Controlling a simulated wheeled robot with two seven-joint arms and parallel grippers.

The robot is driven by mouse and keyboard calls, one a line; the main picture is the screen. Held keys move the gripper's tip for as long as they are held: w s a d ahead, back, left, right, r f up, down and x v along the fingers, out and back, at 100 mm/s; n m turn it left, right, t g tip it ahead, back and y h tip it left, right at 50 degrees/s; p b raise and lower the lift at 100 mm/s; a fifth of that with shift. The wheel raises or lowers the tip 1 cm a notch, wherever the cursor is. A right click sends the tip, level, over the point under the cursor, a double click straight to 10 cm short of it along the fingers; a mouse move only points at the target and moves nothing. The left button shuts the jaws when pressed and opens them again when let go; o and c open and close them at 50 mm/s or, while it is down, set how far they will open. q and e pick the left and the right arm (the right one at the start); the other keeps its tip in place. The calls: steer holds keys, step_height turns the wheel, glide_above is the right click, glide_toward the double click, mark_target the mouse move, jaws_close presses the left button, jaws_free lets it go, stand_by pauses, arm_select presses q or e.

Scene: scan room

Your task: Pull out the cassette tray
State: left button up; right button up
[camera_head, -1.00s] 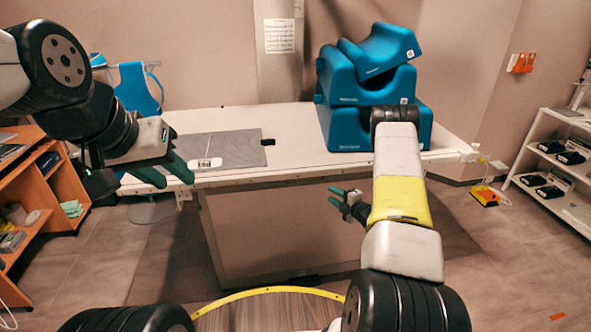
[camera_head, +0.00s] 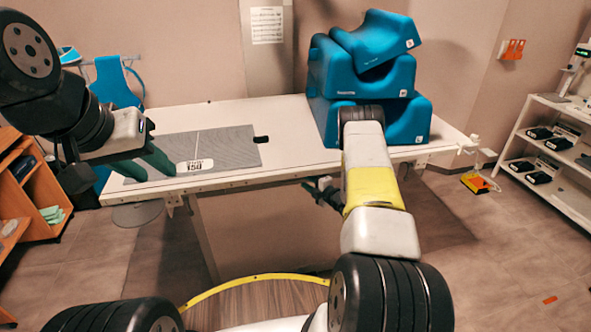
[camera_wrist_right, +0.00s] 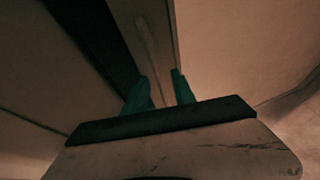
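I cannot clearly pick out the cassette tray in any view. The white table (camera_head: 285,118) stands in front of me, and its front rail (camera_head: 232,184) runs below the top. My right gripper (camera_head: 322,190) is under the front edge of the table, partly hidden by my right arm. In the right wrist view, its two green fingers (camera_wrist_right: 163,91) are apart, with a brown strip (camera_wrist_right: 158,40) running up from between them. Whether they touch it I cannot tell. My left gripper (camera_head: 147,166) is over the table's left front corner, with green fingers apart and nothing visible between them.
A grey mat (camera_head: 222,146) with a label lies on the tabletop. Blue foam supports (camera_head: 335,82) are stacked at the right end. A white shelf (camera_head: 555,150) stands right and an orange shelf unit (camera_head: 30,190) left. A yellow device (camera_head: 479,183) is on the floor.

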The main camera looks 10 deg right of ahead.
steer(key=shift+w+a, duration=0.15)
steer(key=shift+w, duration=0.2)
jaws_close()
stand_by(1.2)
